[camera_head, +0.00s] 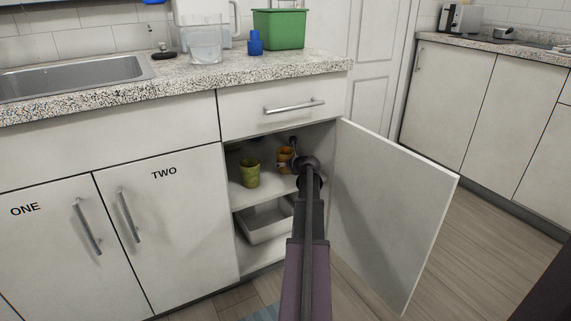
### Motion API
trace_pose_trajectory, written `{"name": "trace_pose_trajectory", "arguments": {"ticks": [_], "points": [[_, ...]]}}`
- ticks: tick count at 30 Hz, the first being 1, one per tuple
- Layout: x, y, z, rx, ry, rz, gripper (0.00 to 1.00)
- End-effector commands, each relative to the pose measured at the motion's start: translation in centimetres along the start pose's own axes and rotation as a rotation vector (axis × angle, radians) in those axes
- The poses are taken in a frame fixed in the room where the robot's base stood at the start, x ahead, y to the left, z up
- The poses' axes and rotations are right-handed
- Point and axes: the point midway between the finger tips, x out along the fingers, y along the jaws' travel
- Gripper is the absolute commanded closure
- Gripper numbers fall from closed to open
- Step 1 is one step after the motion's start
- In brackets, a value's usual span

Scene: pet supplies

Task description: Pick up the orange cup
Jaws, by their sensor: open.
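The orange cup (284,159) stands on the upper shelf inside the open cabinet, near its right side. My gripper (295,155) reaches into the cabinet at the cup's right side and hides part of it. My gripper is open. The fingers are small and dark here, and I cannot tell whether they touch the cup or are around it.
A green patterned cup (250,173) stands left of the orange cup on the same shelf (257,192). A pale tray (265,228) lies on the lower level. The cabinet door (390,210) is swung open to the right of my arm. The counter (180,82) is above.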

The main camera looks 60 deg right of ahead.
Motion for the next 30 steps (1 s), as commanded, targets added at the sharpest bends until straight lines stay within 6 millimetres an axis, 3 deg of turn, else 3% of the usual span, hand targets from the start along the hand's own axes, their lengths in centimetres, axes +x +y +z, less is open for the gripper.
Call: {"name": "trace_pose_trajectory", "arguments": {"ticks": [8,14,30], "points": [[-0.03,-0.05,-0.01,0.0,0.0,0.0,0.0],[-0.04,-0.07,-0.02,0.0,0.0,-0.001,0.58],[-0.3,-0.13,0.53,0.0,0.0,-0.001,0.59]]}}
